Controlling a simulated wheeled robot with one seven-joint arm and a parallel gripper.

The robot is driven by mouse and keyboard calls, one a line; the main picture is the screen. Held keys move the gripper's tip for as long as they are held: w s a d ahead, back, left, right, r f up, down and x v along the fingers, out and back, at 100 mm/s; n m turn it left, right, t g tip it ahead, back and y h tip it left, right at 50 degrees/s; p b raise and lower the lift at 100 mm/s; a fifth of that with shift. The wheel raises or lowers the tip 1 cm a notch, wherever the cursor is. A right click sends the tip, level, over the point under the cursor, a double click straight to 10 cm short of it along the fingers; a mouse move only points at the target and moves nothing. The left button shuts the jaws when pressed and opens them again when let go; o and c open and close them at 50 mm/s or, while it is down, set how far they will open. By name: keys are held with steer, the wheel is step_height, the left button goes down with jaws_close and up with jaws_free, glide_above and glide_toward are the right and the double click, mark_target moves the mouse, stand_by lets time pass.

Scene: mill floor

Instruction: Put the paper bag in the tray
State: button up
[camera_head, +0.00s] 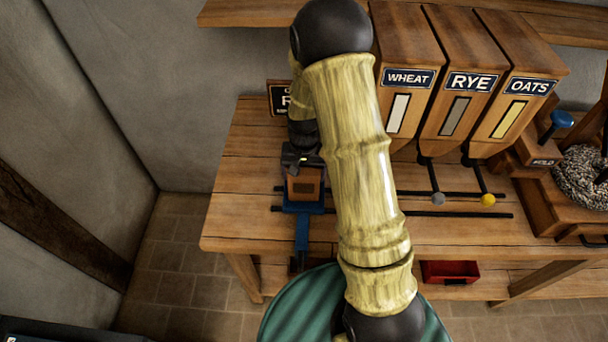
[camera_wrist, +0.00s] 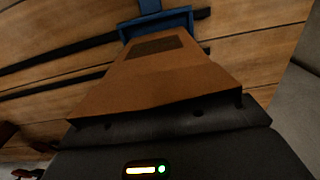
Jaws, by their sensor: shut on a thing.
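The brown paper bag (camera_head: 305,185) is at the left part of the workbench. My gripper (camera_head: 300,160) is shut on its upper end, and my arm comes down from above. In the wrist view the bag (camera_wrist: 155,75) runs from the dark jaws (camera_wrist: 165,118) to a blue rim (camera_wrist: 185,17). A small blue tray-like carriage (camera_head: 303,209) with a handle sits on dark rails below the bag. The bag's lower end is at this blue rim; I cannot tell whether it rests inside or just above it.
Wooden hoppers marked WHEAT (camera_head: 408,78), RYE (camera_head: 470,82) and OATS (camera_head: 530,86) stand at the back, with knobbed levers below. A red bin (camera_head: 450,271) is on the lower shelf. A grain heap (camera_head: 583,178) is at the right. The bench's left front (camera_head: 235,225) is bare.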

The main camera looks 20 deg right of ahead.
steer(key=shift+f, duration=0.95)
steer(key=shift+f, duration=0.15)
steer(key=o, duration=1)
step_height(320, 180, up, 12)
steer(key=shift+r+b, duration=0.2)
steer(key=shift+b, duration=1)
